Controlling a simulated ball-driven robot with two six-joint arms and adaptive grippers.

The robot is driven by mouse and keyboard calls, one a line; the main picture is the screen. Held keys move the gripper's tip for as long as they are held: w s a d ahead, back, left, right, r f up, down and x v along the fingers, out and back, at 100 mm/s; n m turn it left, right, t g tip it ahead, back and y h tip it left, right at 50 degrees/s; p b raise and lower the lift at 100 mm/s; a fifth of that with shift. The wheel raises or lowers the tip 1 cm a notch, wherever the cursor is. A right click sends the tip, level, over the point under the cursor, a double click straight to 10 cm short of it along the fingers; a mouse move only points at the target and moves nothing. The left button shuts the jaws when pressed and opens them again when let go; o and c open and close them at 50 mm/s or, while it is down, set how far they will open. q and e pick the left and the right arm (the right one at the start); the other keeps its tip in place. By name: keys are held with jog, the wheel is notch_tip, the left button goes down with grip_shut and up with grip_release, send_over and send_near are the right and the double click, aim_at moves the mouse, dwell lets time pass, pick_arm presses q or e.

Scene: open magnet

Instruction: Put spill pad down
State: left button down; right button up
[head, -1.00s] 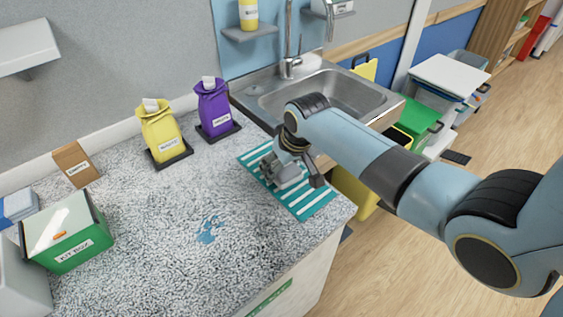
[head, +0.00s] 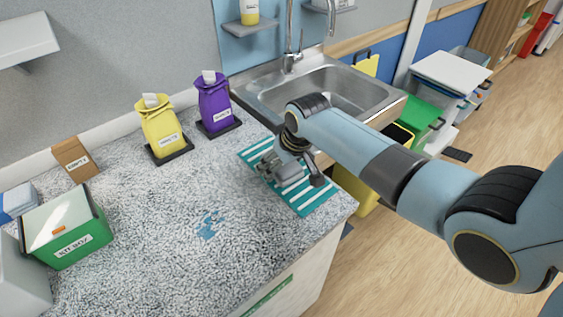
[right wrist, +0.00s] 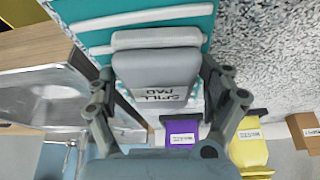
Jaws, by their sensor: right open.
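The spill pad (right wrist: 158,75) is a grey block with its name printed on it. In the right wrist view it sits between the fingers of my right gripper (right wrist: 157,66), with the teal-and-white striped mat (right wrist: 85,12) behind it. My right gripper is open around the pad. In the head view the right gripper (head: 283,168) is low over the striped mat (head: 315,198) at the counter's right end, and the pad is largely hidden there. My left gripper is out of view.
A blue spill (head: 208,224) lies on the speckled counter (head: 150,250). A yellow bag (head: 159,128) and a purple bag (head: 214,105) stand at the back. The sink (head: 325,92) is behind the mat. A green kit box (head: 66,235) stands at left.

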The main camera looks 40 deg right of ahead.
jog(key=shift+s+f, duration=0.1)
jog(key=shift+s, duration=0.1)
jog(key=v, duration=0.5)
jog(key=b+v, duration=0.1)
jog(key=v, duration=0.5)
jog(key=shift+w+r, duration=0.1)
jog(key=shift+r, duration=0.3)
jog(key=shift+a, duration=0.1)
